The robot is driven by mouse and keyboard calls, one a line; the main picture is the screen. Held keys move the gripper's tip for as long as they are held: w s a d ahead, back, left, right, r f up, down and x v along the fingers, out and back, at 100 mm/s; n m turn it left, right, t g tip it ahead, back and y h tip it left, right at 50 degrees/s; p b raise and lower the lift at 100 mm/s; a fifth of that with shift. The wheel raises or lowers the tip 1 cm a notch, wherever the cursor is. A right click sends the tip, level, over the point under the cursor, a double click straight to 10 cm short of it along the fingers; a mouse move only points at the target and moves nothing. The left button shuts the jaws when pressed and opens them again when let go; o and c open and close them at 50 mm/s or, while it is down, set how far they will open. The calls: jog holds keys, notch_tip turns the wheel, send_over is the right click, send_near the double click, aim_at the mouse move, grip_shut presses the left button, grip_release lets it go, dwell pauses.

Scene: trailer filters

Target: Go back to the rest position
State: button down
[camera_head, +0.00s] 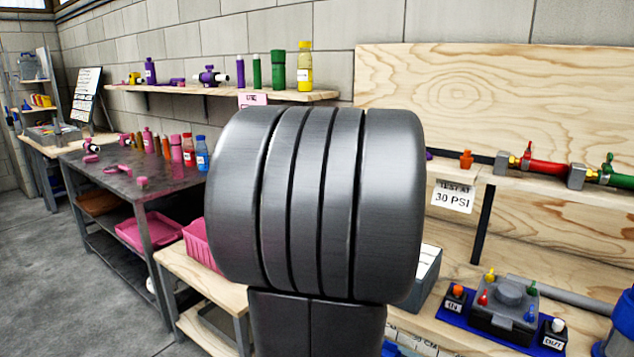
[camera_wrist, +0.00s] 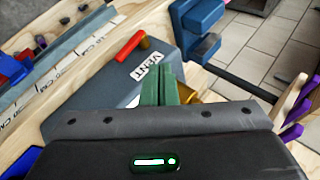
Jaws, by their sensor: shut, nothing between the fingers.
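My gripper (camera_wrist: 158,82) shows in the wrist view, where its two green fingers stand together past the dark housing with a small green light. The fingers are shut with nothing between them. They overlap a blue-grey box labelled VENT (camera_wrist: 100,107) in the picture; I cannot tell whether they touch it. A red handle (camera_wrist: 128,45) sits on top of that box. In the head view a large grey part of my own arm fills the middle, and my gripper does not show there.
In the head view a wooden bench on the right holds a blue board (camera_head: 455,312) with small fittings. A metal table (camera_head: 130,180) with bottles stands left. A shelf (camera_head: 250,96) runs behind. Floor is clear at lower left.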

jog(key=w+a+f+n+g+h+p, duration=0.2)
jog(key=w+a+f+g+h+p, duration=0.3)
jog(key=h+p, duration=0.5)
jog(key=shift+w+a+n+g+p, duration=0.35)
jog(key=shift+w+g+p, duration=0.4)
jog(key=shift+g, duration=0.55)
jog(key=shift+a, duration=0.1)
jog(key=shift+s, duration=0.1)
